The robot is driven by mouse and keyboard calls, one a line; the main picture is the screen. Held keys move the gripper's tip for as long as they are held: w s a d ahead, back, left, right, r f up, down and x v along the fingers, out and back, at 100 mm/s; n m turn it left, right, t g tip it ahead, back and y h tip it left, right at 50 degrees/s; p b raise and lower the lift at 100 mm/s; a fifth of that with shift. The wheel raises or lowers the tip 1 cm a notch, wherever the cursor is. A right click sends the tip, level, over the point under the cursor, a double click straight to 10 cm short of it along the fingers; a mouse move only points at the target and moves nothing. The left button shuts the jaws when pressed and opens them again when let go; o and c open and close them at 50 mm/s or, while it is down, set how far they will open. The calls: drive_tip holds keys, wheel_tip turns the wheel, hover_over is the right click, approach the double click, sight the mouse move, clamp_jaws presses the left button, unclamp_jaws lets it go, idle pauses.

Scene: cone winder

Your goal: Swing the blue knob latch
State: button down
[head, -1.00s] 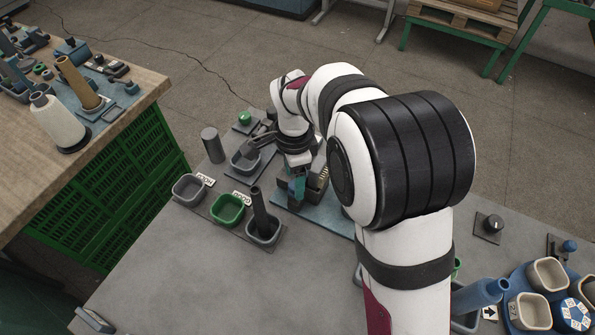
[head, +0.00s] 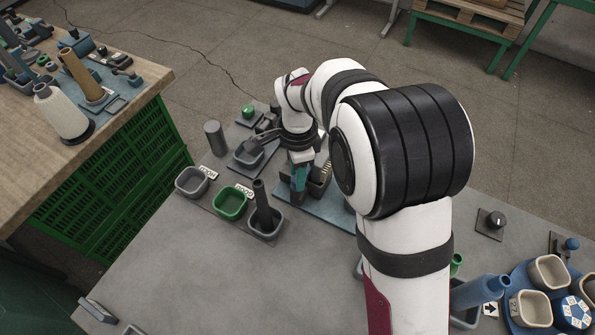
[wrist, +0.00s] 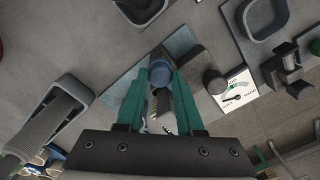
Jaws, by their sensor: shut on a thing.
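The blue knob (wrist: 160,73) of the latch is between my gripper's teal fingertips (wrist: 160,82) in the wrist view. The fingers are closed on its sides. Below the knob in that view, part of a dark toothed piece (wrist: 160,103) shows between the fingers. In the head view my gripper (head: 299,178) points down over the blue-grey base plate (head: 325,208), beside a dark block with a row of brass-coloured parts (head: 321,175). The knob is hidden there by the fingers and arm.
Grey (head: 192,182) and green (head: 230,203) cups stand left of the plate. A grey cup holding a dark upright rod (head: 262,205) is close by. In the wrist view a gauge card (wrist: 236,93) and dark post (wrist: 213,80) lie right of the fingers.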

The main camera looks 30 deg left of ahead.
drive_tip(key=shift+n, duration=0.3)
drive_tip(key=n, duration=0.3)
drive_tip(key=shift+n, duration=0.4)
drive_tip(key=n, duration=0.4)
drive_tip(key=shift+n, duration=0.3)
drive_tip(key=n, duration=0.4)
drive_tip(key=shift+n, duration=2.4)
drive_tip(key=c, duration=0.5)
unclamp_jaws()
drive_tip(key=shift+c, duration=0.2)
